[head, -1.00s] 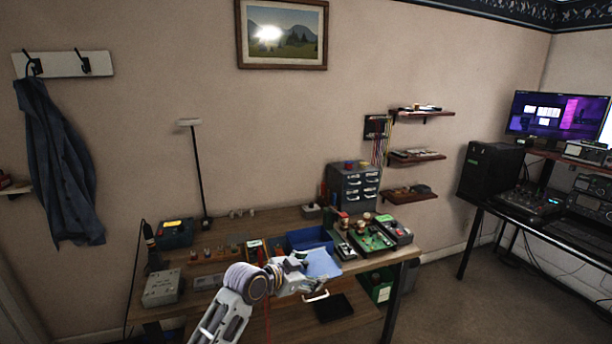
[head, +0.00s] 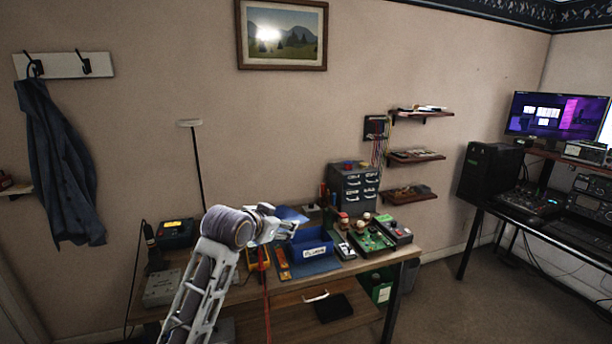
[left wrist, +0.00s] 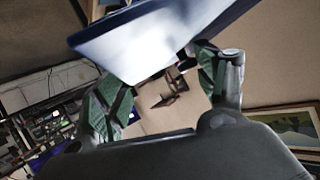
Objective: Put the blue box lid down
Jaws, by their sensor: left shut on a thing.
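The blue box lid (head: 291,214) is held up by my left gripper (head: 280,226), above the back of the wooden bench. In the left wrist view the lid (left wrist: 150,40) lies across the green-padded fingers of the gripper (left wrist: 165,85), its pale face catching light. The gripper is shut on it. The open blue box (head: 311,250), with a white label on its front, stands on the bench below and to the right of the lid. The lid is apart from the box. My right gripper is not in view.
A circuit board tray (head: 371,240) and a grey drawer cabinet (head: 354,186) stand right of the box. A multimeter (head: 257,257) is on its left, and a thin lamp (head: 197,165) rises behind. A blue mat (head: 314,266) lies in front of the box.

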